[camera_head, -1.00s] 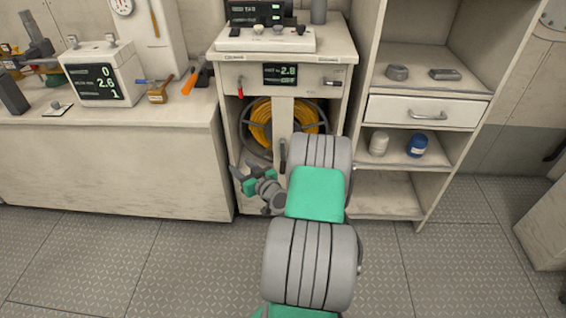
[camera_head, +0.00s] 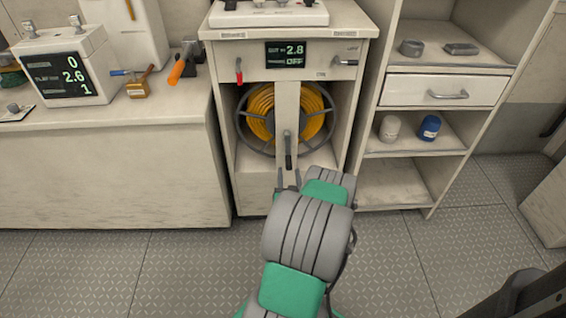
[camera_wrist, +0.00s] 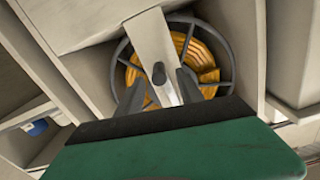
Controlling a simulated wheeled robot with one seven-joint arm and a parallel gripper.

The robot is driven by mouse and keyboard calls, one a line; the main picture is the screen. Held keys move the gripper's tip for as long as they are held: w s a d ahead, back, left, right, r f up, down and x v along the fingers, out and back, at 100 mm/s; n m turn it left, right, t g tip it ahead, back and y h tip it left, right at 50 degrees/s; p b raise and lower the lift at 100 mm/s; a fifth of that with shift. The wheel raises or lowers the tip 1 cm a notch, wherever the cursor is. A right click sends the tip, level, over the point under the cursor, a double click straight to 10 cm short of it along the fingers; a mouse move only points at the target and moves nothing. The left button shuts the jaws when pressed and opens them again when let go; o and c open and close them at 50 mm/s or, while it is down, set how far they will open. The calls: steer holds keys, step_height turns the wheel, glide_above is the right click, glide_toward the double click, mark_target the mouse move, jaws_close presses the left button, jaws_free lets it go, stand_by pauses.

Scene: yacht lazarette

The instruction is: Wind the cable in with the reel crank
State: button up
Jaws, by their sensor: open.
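The cable reel (camera_head: 322,112), a dark spoked ring wound with yellow cable (camera_head: 259,103), sits in the open bay of the cabinet. A pale upright post (camera_head: 286,98) crosses its front. The dark reel crank (camera_head: 288,150) hangs down on the post. My gripper (camera_head: 289,178) is just below the crank in the head view, partly hidden by my arm. In the wrist view, my gripper (camera_wrist: 160,88) is open, its two dark fingers apart, with the crank's knob (camera_wrist: 158,74) showing between their tips. I cannot tell whether they touch it.
A display (camera_head: 286,54) above the bay reads 2.8 and OFF. A counter (camera_head: 100,130) stands left, open shelves (camera_head: 420,145) right. The floor (camera_head: 180,270) in front is clear.

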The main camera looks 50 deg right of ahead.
mark_target(288, 159)
steer(key=shift+p+x, duration=0.7)
steer(key=shift+x, duration=3.15)
steer(key=shift+d, duration=0.1)
jaws_close()
